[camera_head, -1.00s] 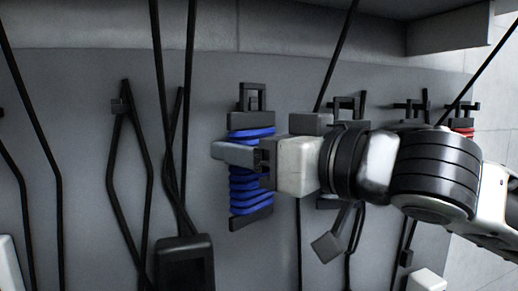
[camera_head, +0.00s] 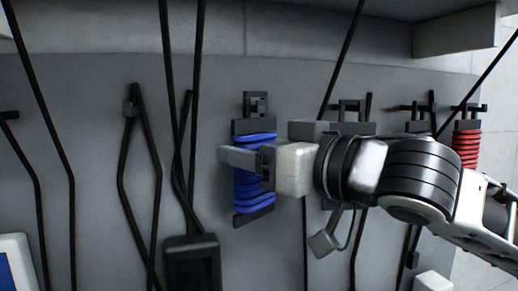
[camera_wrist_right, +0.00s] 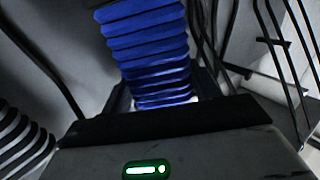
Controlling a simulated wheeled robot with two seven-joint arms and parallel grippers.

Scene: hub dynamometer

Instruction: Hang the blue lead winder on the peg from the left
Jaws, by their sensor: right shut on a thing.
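The blue lead winder (camera_head: 254,203) hangs upright in front of the grey panel, with dark end plates and an open dark loop (camera_head: 255,97) on top. A small dark peg-like piece (camera_head: 252,106) shows within the loop; I cannot tell whether the loop is around it or in front of it. My right gripper (camera_head: 247,160) comes in from the right and is shut on the winder's middle. In the right wrist view the blue windings (camera_wrist_right: 145,45) rise above the gripper's dark edge. My left gripper is not in view.
A red winder (camera_head: 466,148) hangs at the far right. Dark holders (camera_head: 352,108) stand right of the blue winder, partly behind my right arm. Black leads hang down the panel (camera_head: 90,100) on both sides, one with a black box (camera_head: 192,262). A grey ledge (camera_head: 455,32) juts out above.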

